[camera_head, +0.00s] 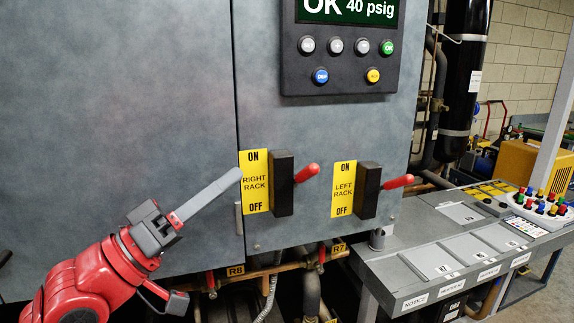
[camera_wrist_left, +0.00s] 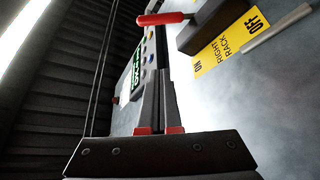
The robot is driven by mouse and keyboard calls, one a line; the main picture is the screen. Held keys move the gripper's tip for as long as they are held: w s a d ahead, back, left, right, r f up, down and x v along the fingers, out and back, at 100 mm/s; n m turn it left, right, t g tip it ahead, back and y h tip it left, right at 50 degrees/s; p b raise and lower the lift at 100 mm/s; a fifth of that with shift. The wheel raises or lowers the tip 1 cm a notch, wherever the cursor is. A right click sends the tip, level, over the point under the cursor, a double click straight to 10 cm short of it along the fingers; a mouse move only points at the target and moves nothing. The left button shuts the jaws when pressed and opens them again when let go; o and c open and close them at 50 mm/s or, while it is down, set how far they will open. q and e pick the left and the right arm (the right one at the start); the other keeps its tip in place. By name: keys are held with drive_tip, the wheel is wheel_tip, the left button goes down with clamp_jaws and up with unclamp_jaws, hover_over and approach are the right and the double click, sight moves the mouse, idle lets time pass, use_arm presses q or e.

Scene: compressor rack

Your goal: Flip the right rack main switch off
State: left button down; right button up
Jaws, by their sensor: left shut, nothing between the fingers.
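The right rack main switch is a black block (camera_head: 283,183) with a red handle (camera_head: 307,173) that sticks out to the right and tilts slightly up. Its yellow label (camera_head: 255,182) reads ON at the top and OFF at the bottom. My left gripper (camera_head: 239,174) is shut and empty, its fingertips just left of the label in the head view; I cannot tell whether they touch the panel. In the left wrist view the shut fingers (camera_wrist_left: 160,72) show below the red handle (camera_wrist_left: 165,18), with the block (camera_wrist_left: 212,25) and label (camera_wrist_left: 228,45) to the right. My right gripper is out of view.
The left rack switch (camera_head: 368,190), with a similar red handle (camera_head: 398,182), is just to the right. A display panel (camera_head: 340,50) reading OK 40 psig is above. A grey bench (camera_head: 420,275) juts out at lower right. Copper pipes (camera_head: 265,270) run below the cabinet.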

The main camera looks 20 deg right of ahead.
sight(285, 159)
use_arm(q)
drive_tip(key=p+x, duration=0.3)
drive_tip(key=x, duration=0.6)
drive_tip(key=shift+d+r, duration=0.2)
drive_tip(key=shift+r, duration=0.05)
drive_tip(key=shift+s+d+f+p, duration=0.25)
drive_tip(key=shift+f, duration=0.3)
drive_tip(key=shift+s+d+f+p, duration=0.25)
drive_tip(key=shift+d+f, duration=0.05)
drive_tip(key=shift+f, duration=0.25)
drive_tip(key=shift+s+f, duration=0.4)
drive_tip(key=shift+s+d+f, duration=0.1)
drive_tip(key=shift+f, duration=0.1)
